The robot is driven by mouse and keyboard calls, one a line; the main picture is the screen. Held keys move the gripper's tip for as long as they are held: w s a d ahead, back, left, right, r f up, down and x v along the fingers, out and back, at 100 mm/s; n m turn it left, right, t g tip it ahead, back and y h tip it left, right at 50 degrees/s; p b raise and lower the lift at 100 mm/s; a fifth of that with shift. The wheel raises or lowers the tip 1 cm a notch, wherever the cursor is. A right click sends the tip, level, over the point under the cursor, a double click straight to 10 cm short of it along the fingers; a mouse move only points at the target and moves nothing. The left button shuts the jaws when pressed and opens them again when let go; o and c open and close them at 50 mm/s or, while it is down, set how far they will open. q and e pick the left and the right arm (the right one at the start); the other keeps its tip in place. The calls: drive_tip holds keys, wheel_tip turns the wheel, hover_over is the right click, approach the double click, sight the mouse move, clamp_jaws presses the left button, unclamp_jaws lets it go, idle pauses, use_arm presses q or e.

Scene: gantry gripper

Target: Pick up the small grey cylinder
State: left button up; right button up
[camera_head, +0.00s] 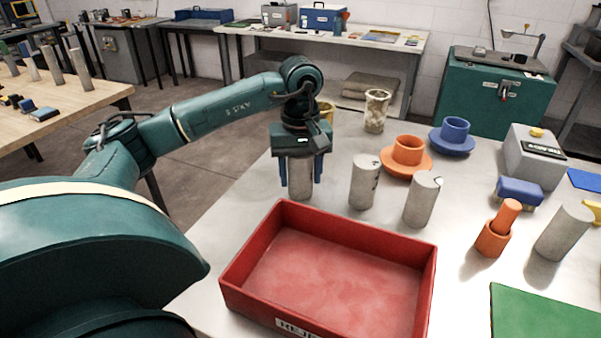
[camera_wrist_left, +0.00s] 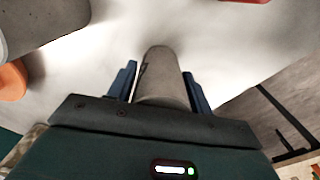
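A grey cylinder (camera_head: 300,188) stands upright on the light table, behind the red tray's far left corner. My left gripper (camera_head: 300,178) points down over it, with one blue finger on each side. In the left wrist view the same cylinder (camera_wrist_left: 161,75) lies between the fingers, with gaps showing on both sides, so the gripper is open around it. The gripper body hides the cylinder's top in the head view. Other grey cylinders stand to the right: one (camera_head: 364,182), another (camera_head: 422,200) and a tilted-looking one (camera_head: 563,232). My right gripper is not in view.
The red tray (camera_head: 254,246) is empty, close in front of the cylinders. An orange flanged piece (camera_head: 408,150), a blue flanged piece (camera_head: 454,132), a beaker (camera_head: 376,112) and a grey box (camera_head: 534,158) stand behind and right. An orange peg sits in a cup (camera_head: 492,241).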

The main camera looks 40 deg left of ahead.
use_arm(q)
drive_tip(key=c, duration=0.9)
drive_tip(key=shift+r, duration=0.15)
